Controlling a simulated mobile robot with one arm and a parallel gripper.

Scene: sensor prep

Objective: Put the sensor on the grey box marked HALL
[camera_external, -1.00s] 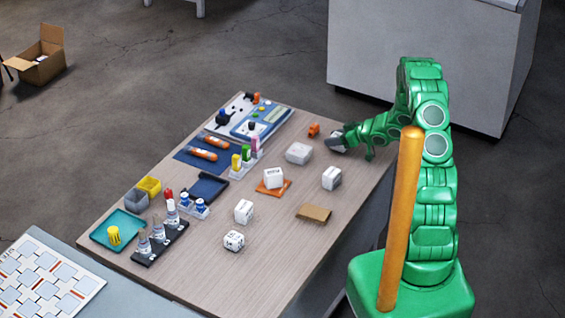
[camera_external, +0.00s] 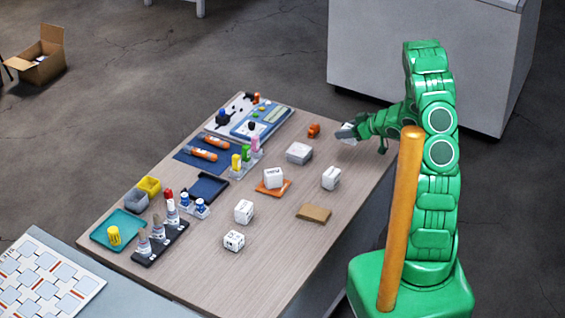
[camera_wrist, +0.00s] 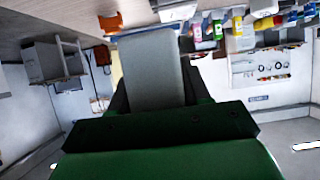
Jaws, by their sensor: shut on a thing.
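My gripper (camera_external: 350,130) is shut on a pale grey block (camera_wrist: 155,70), held above the table's far right edge. In the external view the block shows only as a small pale shape at the fingertips. I cannot read a marking on it or tell if it is the sensor. A grey box (camera_external: 299,153) with a paler top sits on the table to the left of and nearer than my gripper. White cubes with dark markings stand nearer: one (camera_external: 331,179) at right, one (camera_external: 274,177) on an orange mat, others (camera_external: 244,211) (camera_external: 234,240) in front. I cannot read HALL on any.
A small orange part (camera_external: 313,130) lies just left of my gripper. A brown pad (camera_external: 314,213) lies near the right edge. Bottles, a dark blue tray (camera_external: 208,187) and a teal tray (camera_external: 104,231) crowd the left side. The table's near right part is clear.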

